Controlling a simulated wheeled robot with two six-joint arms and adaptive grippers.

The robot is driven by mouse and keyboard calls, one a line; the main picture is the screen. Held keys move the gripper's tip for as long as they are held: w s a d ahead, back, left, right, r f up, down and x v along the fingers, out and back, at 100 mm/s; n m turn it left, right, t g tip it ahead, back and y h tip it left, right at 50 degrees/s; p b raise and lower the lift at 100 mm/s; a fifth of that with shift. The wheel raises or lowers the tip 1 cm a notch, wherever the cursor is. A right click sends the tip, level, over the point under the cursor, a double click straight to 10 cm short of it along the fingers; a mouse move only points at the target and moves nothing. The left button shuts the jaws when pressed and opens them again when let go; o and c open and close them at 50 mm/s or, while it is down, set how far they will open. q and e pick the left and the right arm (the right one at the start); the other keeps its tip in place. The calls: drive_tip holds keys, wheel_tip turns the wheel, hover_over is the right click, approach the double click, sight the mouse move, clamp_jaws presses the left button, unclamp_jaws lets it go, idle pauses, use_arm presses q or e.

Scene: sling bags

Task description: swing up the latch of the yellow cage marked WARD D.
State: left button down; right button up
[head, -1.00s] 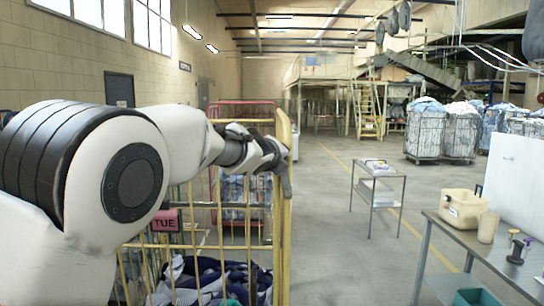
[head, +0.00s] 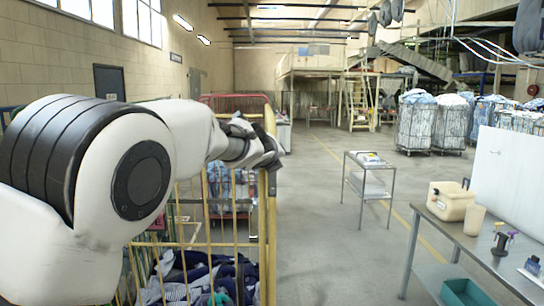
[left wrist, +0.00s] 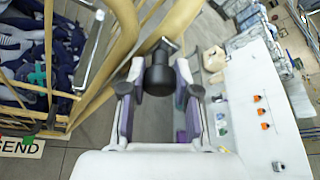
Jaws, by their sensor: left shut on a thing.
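The yellow cage (head: 271,225) stands at the left in the head view, with its tall post beside my left gripper. No WARD D marking is readable. My left gripper (head: 272,163) is at the upper part of the cage's near post. In the left wrist view, my left gripper (left wrist: 158,93) has its two fingers either side of a dark knob (left wrist: 159,74), which it is shut on. The knob sits close to the yellow bars (left wrist: 123,45); I take it for the latch's handle. The latch's angle is hard to tell. My right gripper is not in view.
Dark and striped laundry (head: 190,278) fills the cage. A red cage (head: 236,99) stands behind it. A metal table (head: 450,232) with a beige container (head: 449,200) stands at the right, and a small trolley (head: 367,176) farther back. Floor between cage and table is clear.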

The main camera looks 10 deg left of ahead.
use_arm(q)
drive_tip(key=c, duration=0.9)
unclamp_jaws()
drive_tip(key=shift+f, duration=0.4)
drive_tip(key=shift+o, duration=0.4)
drive_tip(key=shift+d+r, duration=0.15)
drive_tip(key=shift+d, duration=0.1)
